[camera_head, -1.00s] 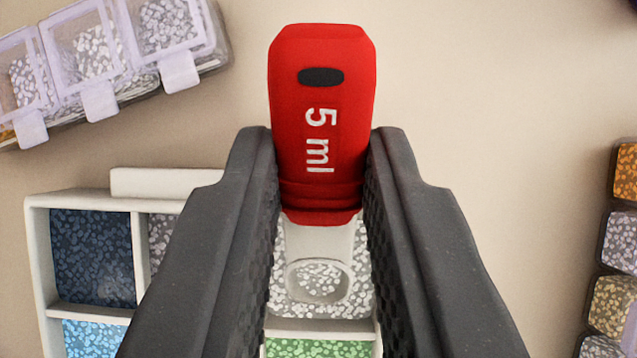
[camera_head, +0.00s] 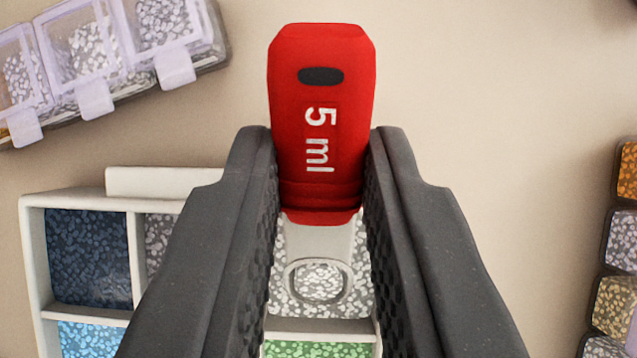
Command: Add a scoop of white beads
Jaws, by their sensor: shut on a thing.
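My gripper (camera_head: 320,170) is shut on the red handle (camera_head: 322,110) of a scoop marked "5 ml". The scoop's clear bowl (camera_head: 318,281) points toward the bottom of the picture, over a tray compartment of white and grey beads (camera_head: 358,300). Beads show in or through the bowl; I cannot tell which. The white tray (camera_head: 33,260) also holds dark blue beads (camera_head: 90,258), grey beads (camera_head: 160,238), light blue beads (camera_head: 92,338) and green beads (camera_head: 315,349). My fingers hide much of the tray.
A clear lidded bead box (camera_head: 95,60) with white and grey beads lies at the upper left. Several small bead containers (camera_head: 622,245), orange, grey and tan, line the right edge. The beige table between is clear.

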